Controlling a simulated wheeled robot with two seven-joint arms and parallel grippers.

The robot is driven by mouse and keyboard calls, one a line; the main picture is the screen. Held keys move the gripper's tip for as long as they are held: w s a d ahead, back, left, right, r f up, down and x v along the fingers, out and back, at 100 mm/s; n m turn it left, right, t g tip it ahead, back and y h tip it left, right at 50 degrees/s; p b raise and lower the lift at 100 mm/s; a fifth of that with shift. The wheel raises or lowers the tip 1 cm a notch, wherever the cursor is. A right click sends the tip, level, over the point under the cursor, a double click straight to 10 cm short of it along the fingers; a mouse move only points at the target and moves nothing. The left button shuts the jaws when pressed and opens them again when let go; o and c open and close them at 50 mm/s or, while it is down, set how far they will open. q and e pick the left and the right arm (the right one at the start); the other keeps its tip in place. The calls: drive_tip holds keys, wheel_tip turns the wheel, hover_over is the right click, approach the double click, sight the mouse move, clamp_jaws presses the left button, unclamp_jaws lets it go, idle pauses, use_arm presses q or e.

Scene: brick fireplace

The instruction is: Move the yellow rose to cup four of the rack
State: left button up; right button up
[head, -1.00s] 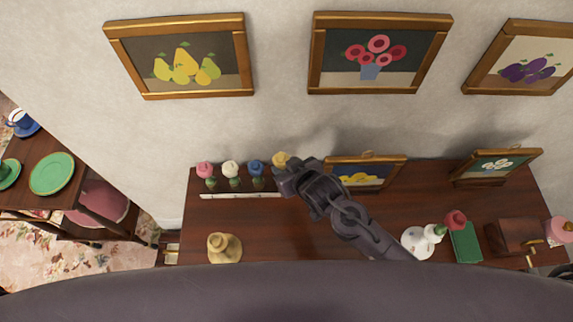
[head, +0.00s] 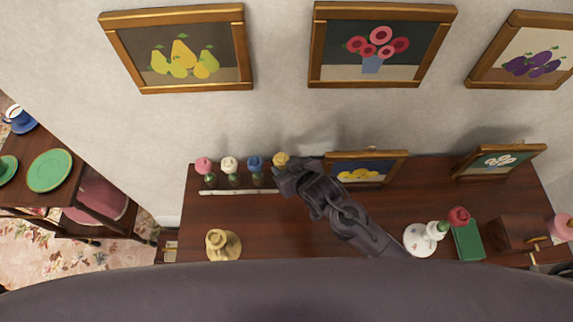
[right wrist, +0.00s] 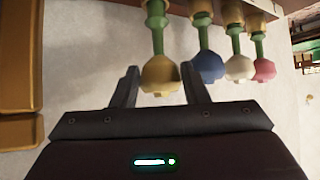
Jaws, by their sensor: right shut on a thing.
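The yellow rose (head: 281,159) stands at the right end of a row of roses on the rack (head: 240,192). My right gripper (head: 281,168) is at this rose and partly hides it and its cup. In the right wrist view the yellow rose (right wrist: 160,75) is between the two fingers of my right gripper (right wrist: 160,82), which is shut on it. Its green stem points to the tan cup at the top edge. The blue rose (right wrist: 207,66), white rose (right wrist: 239,67) and pink rose (right wrist: 264,70) stand beside it in the rack. My left gripper is out of view.
A framed lemon picture (head: 362,170) stands just right of my gripper. A gold vessel (head: 222,245) is at the front left. A white vase (head: 418,239), green book (head: 467,241) and wooden box (head: 516,233) are to the right. The middle front is clear.

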drive_tip(key=shift+f+b, duration=0.35)
drive_tip(key=shift+f, duration=0.35)
drive_tip(key=o, duration=0.9)
drive_tip(key=shift+r, duration=0.1)
drive_tip(key=shift+o, duration=0.2)
drive_tip(key=b+v, duration=0.1)
drive_tip(key=v, duration=0.6)
drive_tip(key=shift+s+r+b, duration=0.25)
drive_tip(key=shift+b, duration=0.1)
drive_tip(key=shift+d, duration=0.1)
